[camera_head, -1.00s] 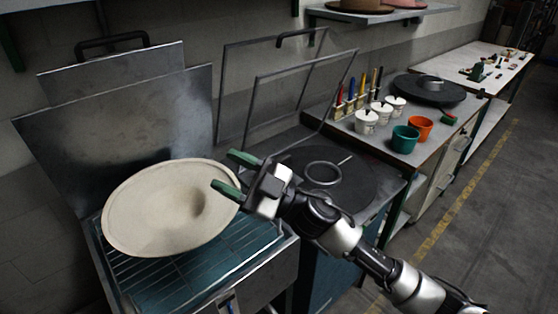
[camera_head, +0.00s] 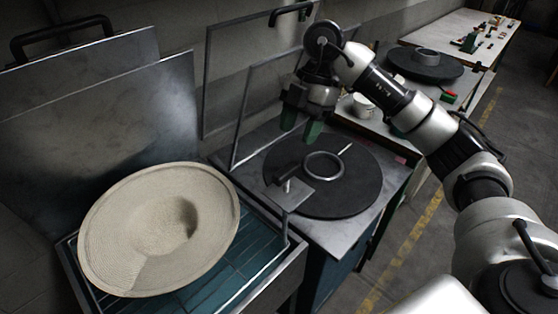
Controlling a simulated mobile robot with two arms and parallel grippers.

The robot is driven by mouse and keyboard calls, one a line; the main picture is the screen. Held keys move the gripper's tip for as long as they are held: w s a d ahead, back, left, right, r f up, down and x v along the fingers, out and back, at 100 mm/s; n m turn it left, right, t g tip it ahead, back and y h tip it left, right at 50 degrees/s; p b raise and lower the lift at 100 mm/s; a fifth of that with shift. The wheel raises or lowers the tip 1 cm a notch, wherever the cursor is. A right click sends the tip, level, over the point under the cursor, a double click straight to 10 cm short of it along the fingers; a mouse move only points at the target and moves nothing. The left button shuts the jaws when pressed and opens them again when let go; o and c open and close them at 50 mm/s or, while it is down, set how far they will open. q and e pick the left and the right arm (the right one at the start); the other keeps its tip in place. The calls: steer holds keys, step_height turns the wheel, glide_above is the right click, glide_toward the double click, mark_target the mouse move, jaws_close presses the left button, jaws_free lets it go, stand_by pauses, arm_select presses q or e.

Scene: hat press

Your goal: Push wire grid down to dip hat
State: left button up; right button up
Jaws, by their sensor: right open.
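A wide-brimmed cream hat (camera_head: 150,250) lies tilted on the wire grid (camera_head: 238,262) over a teal-coloured basin at the lower left. The hat covers most of the grid; its bars show along the front and right. A small metal plate (camera_head: 306,190) with a knob stands on a post at the basin's right side; I cannot tell whether it joins the grid. My right gripper (camera_head: 301,126) has green fingertips pointing down, apart and empty. It is above and behind the plate, to the right of the hat and not touching it. My left gripper is out of view.
A raised metal lid (camera_head: 130,130) stands behind the basin. A raised open frame (camera_head: 228,100) stands behind the round black plate (camera_head: 350,200) with its metal ring (camera_head: 324,166). A white cup (camera_head: 364,105) is on the bench behind my arm. The floor at right is clear.

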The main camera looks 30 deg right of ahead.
mark_target(289, 167)
steer(key=f, duration=0.1)
steer(key=s+a+f, duration=0.1)
steer(key=s+a+f+p, duration=0.1)
steer(key=shift+s+f, duration=0.2)
steer(key=shift+f, duration=0.15)
steer(key=f, duration=0.1)
steer(key=a+f+p, duration=0.1)
steer(key=f, duration=0.1)
steer(key=shift+w, duration=0.2)
steer(key=shift+x, duration=1.15)
steer(key=shift+f, duration=0.1)
steer(key=shift+c, duration=0.8)
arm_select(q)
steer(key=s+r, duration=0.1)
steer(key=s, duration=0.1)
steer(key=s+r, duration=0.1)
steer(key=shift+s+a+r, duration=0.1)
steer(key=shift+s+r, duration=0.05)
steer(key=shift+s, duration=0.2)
arm_select(e)
jaws_close()
